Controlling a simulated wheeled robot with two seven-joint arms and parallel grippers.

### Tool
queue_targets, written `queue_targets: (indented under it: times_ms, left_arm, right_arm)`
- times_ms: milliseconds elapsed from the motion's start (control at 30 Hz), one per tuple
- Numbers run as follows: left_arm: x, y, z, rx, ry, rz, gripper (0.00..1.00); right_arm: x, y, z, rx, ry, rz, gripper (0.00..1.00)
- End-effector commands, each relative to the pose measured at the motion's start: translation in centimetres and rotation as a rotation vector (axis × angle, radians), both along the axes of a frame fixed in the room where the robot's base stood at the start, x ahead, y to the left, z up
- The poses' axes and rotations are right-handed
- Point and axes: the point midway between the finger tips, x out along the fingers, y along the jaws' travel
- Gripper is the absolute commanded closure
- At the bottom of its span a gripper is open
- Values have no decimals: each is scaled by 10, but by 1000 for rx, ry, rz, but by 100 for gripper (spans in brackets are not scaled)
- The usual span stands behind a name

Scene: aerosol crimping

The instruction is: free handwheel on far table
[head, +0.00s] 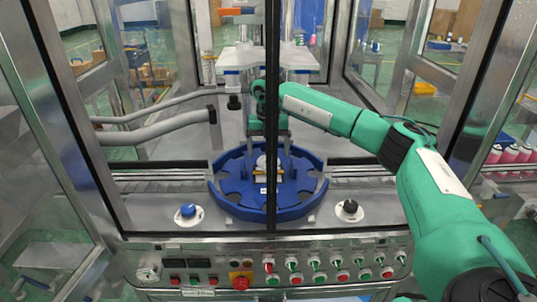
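My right arm, green, comes in from the right and reaches into the glass-walled machine. My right gripper (268,146) points down over the middle of a blue round notched wheel (227,202). A dark upright door post (272,225) crosses in front of it, so I cannot tell how far apart its fingers are or whether they hold anything. A small white and yellowish piece (261,171) shows below the gripper at the wheel's centre, partly behind the post. I cannot make out a handwheel or a far table for certain. My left gripper is not in view.
A blue knob (188,210) and a black knob (349,206) sit on the metal deck in front. A control panel (225,264) with several buttons runs below. Grey hoses (160,129) enter from the left. Pink-and-white cans (511,157) stand at right, outside the glass.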

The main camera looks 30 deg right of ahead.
Motion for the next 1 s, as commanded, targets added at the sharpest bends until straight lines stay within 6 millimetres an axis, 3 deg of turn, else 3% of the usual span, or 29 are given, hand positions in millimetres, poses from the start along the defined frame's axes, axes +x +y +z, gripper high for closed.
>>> queue_targets:
  times_ms: [200,567,600,833,1000]
  left_arm:
    - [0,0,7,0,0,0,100]
    - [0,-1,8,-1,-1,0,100]
    - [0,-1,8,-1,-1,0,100]
    - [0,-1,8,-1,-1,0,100]
    - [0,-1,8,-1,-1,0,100]
  right_arm:
    - [0,0,-27,0,1,0,11]
    - [0,0,-34,0,0,0,11]
    - [0,0,-34,0,0,0,13]
    - [0,0,-34,0,0,0,56]
    - [0,0,-34,0,0,6,55]
